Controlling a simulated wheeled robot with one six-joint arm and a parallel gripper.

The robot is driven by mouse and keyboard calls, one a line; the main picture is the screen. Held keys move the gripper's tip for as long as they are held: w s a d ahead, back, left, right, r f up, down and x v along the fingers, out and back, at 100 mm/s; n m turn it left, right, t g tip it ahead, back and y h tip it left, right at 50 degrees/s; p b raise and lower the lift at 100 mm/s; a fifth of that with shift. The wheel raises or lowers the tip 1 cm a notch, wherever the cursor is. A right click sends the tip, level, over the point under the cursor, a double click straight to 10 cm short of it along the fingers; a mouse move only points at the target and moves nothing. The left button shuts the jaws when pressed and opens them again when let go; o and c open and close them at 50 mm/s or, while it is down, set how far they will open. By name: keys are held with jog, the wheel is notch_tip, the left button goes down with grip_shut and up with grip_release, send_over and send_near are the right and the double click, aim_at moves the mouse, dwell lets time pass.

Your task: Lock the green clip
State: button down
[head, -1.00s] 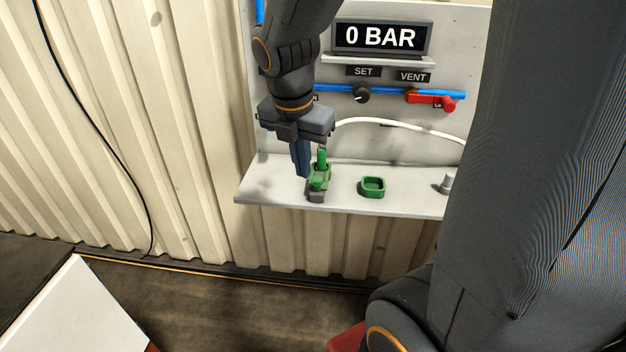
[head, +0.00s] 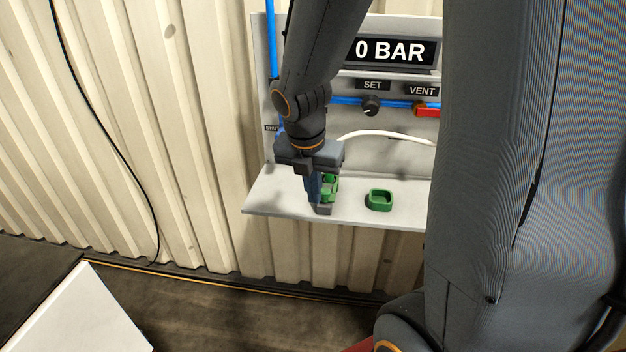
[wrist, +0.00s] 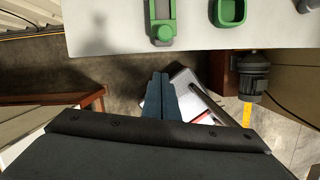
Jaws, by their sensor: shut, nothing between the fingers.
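The green clip (head: 331,187) sits on a dark grey block near the left end of the white shelf (head: 270,197). In the wrist view the clip (wrist: 163,33) is a green frame around a pale grey middle, at the top near the shelf's edge. My gripper (head: 317,203) is low, just in front of the clip, and partly hides it in the head view. Its blue-grey fingers (wrist: 161,80) are shut and empty, pointing at the clip from outside the shelf's edge. I cannot tell whether they touch the clip or how its upright part stands.
An empty green cup (head: 380,200) stands on the shelf right of the clip. The panel behind carries a display reading 0 BAR (head: 396,51), a black SET knob (head: 371,105), a red VENT handle (head: 427,110) and a white hose (head: 385,135).

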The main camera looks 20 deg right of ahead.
aim_at(326, 189)
jog(key=w+d+f+p, duration=0.1)
jog(key=w+d+f, duration=0.2)
jog(key=shift+w+d+f, duration=0.25)
jog(key=shift+f, duration=0.15)
